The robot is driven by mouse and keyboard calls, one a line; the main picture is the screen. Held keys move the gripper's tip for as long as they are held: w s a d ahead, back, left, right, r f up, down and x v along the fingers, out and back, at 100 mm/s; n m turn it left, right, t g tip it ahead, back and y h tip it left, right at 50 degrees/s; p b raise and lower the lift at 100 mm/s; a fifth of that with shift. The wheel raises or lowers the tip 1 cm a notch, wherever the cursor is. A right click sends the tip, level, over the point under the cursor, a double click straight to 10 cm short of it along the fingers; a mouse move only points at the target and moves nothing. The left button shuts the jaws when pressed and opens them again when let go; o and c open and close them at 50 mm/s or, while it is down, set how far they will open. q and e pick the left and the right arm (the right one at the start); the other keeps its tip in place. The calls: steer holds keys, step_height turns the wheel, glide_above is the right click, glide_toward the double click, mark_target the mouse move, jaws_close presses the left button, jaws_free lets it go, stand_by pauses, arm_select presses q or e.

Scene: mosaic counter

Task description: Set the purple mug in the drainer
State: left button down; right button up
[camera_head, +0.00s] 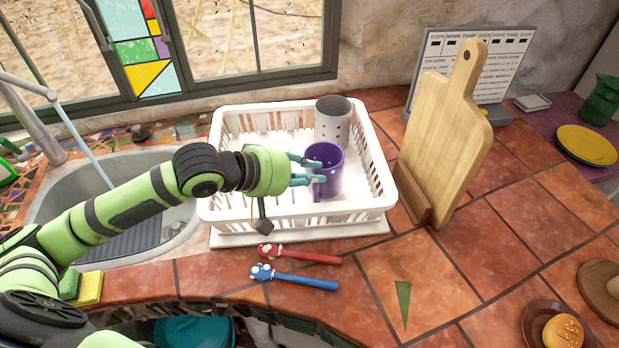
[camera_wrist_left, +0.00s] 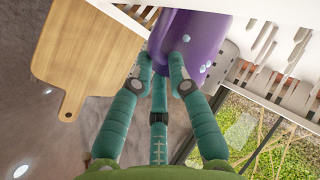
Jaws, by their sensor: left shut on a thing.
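The purple mug (camera_head: 326,171) is upright inside the white drainer (camera_head: 290,227), in its right half. My left gripper (camera_head: 318,172) is shut on the mug from its left side. In the left wrist view the mug (camera_wrist_left: 178,40) sits between the teal fingers (camera_wrist_left: 160,72). I cannot tell whether the mug's base touches the drainer floor. My right gripper is not in view.
A grey perforated cutlery cup (camera_head: 332,125) stands in the drainer just behind the mug. A wooden cutting board (camera_head: 444,130) stands right of the drainer. The sink (camera_head: 70,188) is at left. Red (camera_head: 305,256) and blue (camera_head: 300,280) brushes lie in front.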

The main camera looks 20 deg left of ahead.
arm_select(q)
steer(key=shift+f, duration=1.1)
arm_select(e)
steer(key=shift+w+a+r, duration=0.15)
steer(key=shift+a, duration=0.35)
arm_select(q)
steer(key=c, duration=1.2)
jaws_free()
steer(key=shift+o, duration=0.2)
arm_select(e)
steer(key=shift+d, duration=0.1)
